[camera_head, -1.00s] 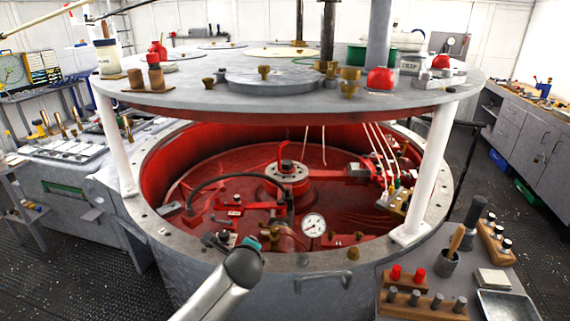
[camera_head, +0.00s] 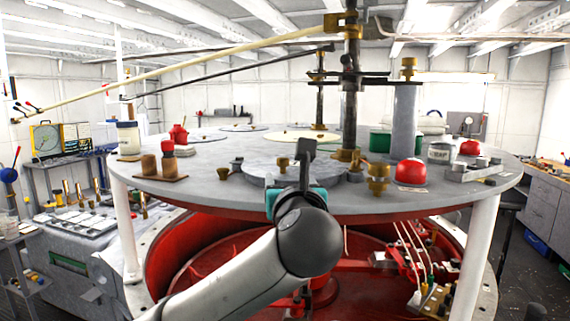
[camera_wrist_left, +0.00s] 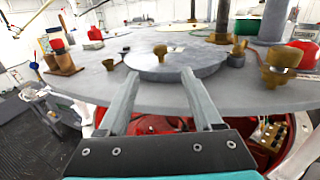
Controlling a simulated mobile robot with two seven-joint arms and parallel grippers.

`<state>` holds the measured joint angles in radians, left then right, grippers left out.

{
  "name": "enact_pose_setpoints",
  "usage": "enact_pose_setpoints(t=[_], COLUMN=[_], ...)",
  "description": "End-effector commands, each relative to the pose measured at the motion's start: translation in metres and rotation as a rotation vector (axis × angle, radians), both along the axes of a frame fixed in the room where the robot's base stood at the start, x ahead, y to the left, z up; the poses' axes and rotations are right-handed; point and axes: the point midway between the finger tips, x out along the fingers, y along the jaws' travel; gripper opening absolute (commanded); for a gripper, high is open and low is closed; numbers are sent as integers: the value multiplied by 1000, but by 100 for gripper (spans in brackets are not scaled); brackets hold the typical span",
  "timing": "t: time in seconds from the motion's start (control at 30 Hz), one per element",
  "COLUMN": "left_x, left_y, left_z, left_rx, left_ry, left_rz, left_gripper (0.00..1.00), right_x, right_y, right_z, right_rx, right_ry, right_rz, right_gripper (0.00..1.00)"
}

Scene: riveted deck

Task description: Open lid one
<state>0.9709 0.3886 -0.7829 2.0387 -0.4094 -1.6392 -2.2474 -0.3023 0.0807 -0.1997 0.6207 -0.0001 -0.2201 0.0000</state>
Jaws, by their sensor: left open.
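A round grey lid (camera_head: 262,172) with a small brass knob (camera_head: 283,163) lies flat and closed on the round grey tabletop. The lid (camera_wrist_left: 175,66) and its knob (camera_wrist_left: 160,51) also show in the left wrist view. No label tells me whether it is lid one. My left gripper (camera_head: 306,150) is at about tabletop height in front of the lid and hides part of it. In the left wrist view its two fingers (camera_wrist_left: 158,66) are spread and empty, with the knob seen between and beyond their tips. My right gripper is in neither view.
Brass fittings (camera_head: 377,180), a red dome (camera_head: 411,172) and a grey column (camera_head: 405,120) stand right of the lid. A dark central post (camera_head: 352,100) carries long rods overhead. Wooden pegs (camera_head: 160,168) stand at left. A cream disc (camera_head: 300,138) lies behind.

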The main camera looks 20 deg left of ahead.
Motion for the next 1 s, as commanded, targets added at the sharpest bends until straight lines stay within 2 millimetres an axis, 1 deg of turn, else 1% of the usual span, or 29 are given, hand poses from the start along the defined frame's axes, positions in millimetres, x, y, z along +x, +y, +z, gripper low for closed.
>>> enact_pose_setpoints(t=[0.03,0.2,0.6,0.8,1.0], left_x=[9,36,90,107,115], left_y=[4,14,34,40,42], left_z=[0,1,0,0,0], left_rx=[1,-2,-3,-3,-3], left_ry=[3,2,1,1,0], left_rz=[4,2,1,-1,-2], left_gripper=[67,67,67,67,67], right_x=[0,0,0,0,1], right_y=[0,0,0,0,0], right_z=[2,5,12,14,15], right_rx=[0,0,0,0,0], right_ry=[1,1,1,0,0], right_rz=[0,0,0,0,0], right_gripper=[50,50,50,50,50])
